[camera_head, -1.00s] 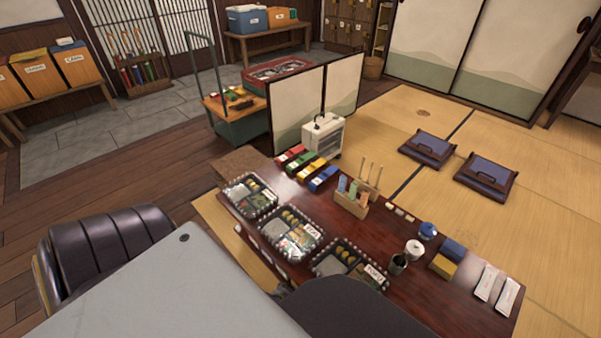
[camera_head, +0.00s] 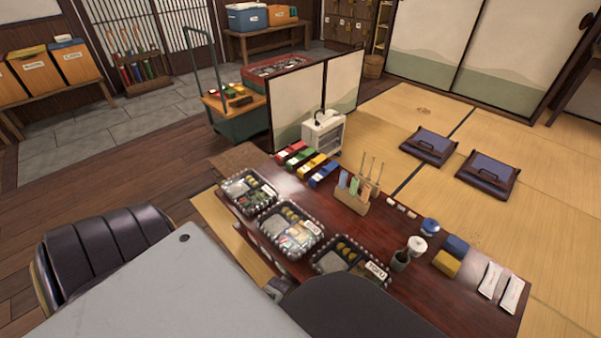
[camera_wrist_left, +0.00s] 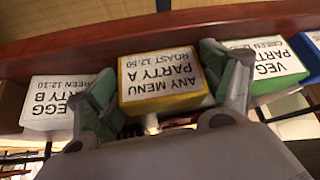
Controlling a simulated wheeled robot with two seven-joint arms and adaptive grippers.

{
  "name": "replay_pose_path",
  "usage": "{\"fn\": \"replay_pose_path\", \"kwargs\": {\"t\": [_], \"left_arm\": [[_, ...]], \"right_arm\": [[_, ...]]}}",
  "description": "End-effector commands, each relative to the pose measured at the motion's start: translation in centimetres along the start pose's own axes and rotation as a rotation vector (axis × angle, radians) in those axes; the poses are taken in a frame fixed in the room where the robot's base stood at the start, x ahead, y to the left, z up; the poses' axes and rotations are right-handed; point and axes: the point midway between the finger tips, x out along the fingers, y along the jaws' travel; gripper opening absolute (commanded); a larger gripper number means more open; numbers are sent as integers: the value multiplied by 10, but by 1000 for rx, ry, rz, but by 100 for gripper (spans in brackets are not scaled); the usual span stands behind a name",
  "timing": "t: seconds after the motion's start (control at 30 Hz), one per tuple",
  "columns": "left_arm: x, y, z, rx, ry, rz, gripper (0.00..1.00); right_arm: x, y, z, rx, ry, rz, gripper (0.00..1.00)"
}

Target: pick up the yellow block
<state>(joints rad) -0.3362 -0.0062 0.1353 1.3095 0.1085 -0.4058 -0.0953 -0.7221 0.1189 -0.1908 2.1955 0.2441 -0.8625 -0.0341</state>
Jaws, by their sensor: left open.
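In the left wrist view a yellow block (camera_wrist_left: 166,101) has a white label reading "ANY MENU PARTY A ROAST 12:50", seen upside down. My left gripper (camera_wrist_left: 160,70) is open, with one green-padded finger on each side of this block. I cannot tell whether the fingers touch it. A block labelled "EGG PARTY B" (camera_wrist_left: 50,102) is to its left and a green block labelled "VEG" (camera_wrist_left: 268,68) to its right. In the head view I cannot make out this block or my left fingers. My right gripper is not in view.
The low table (camera_head: 440,310) carries lunch boxes (camera_head: 290,230), a yellow-and-white piece (camera_head: 311,168) in a coloured row, and another yellow block (camera_head: 446,263) beside a blue one (camera_head: 456,246). A chair (camera_head: 100,255) stands left. A dark wooden edge (camera_wrist_left: 150,33) runs behind the labelled blocks.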

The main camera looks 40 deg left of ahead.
Motion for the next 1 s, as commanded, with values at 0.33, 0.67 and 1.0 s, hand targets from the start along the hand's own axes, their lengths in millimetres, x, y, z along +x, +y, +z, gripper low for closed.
{"fn": "replay_pose_path", "kwargs": {"t": [0.33, 0.67, 1.0], "left_arm": [[1, 0, 0, 0, -1, 0, 81], [1, 0, 0, -1, 0, 0, 66], [1, 0, 0, 0, 0, 0, 51]], "right_arm": [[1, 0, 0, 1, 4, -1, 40], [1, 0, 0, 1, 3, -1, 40], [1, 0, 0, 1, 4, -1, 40]]}}
